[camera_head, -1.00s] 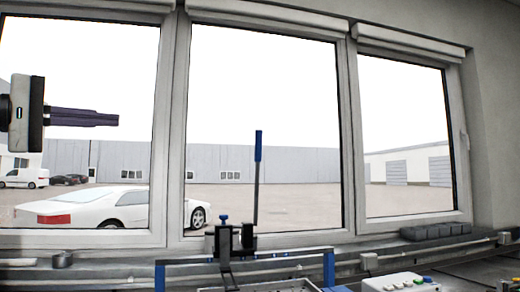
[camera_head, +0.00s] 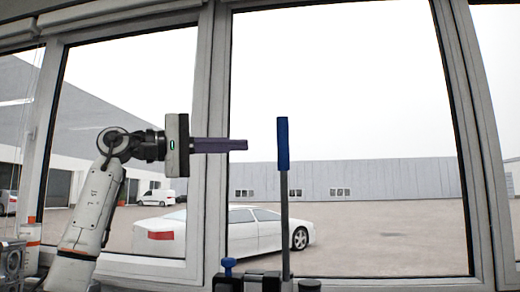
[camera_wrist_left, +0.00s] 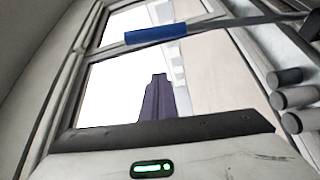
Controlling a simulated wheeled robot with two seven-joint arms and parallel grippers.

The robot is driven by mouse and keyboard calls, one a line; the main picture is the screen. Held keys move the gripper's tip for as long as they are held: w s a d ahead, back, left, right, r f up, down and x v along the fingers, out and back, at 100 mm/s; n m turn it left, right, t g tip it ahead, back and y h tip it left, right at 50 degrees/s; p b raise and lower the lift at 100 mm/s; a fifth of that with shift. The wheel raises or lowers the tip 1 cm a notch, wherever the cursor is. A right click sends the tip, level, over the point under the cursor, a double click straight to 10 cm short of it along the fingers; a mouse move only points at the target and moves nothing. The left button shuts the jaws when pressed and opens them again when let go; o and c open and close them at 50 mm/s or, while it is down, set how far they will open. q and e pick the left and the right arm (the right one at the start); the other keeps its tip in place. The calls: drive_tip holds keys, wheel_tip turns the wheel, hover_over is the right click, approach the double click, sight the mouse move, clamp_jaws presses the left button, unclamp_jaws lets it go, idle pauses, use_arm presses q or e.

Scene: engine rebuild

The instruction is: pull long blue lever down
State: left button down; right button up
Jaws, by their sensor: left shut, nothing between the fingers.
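The long lever with a blue grip (camera_head: 283,144) stands upright on a thin grey rod in the head view. Its blue grip also shows across the upper part of the left wrist view (camera_wrist_left: 156,33). My left gripper (camera_head: 246,145) is shut and empty, with its dark fingers pointing right. In the head view its tips end a little left of the blue grip, at about its height, with a gap between them. In the left wrist view the closed fingers (camera_wrist_left: 159,76) end below the grip. My right gripper is not in view.
A black fixture with a blue knob (camera_head: 229,266) sits at the lever's base, cut off by the lower edge. A window frame (camera_head: 208,150) stands behind. Several grey cylinders (camera_wrist_left: 292,97) show at the right of the left wrist view.

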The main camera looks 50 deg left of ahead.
use_arm(q)
drive_tip(key=f+p+x, duration=0.1)
drive_tip(key=x, duration=0.8)
drive_tip(key=shift+s+d+r+b, duration=0.15)
drive_tip(key=shift+s+d+b, duration=0.1)
drive_tip(key=shift+s+d, duration=0.55)
drive_tip(key=shift+s+d+r+b, duration=0.1)
drive_tip(key=shift+s+d+b, duration=0.15)
drive_tip(key=shift+s+d, duration=0.5)
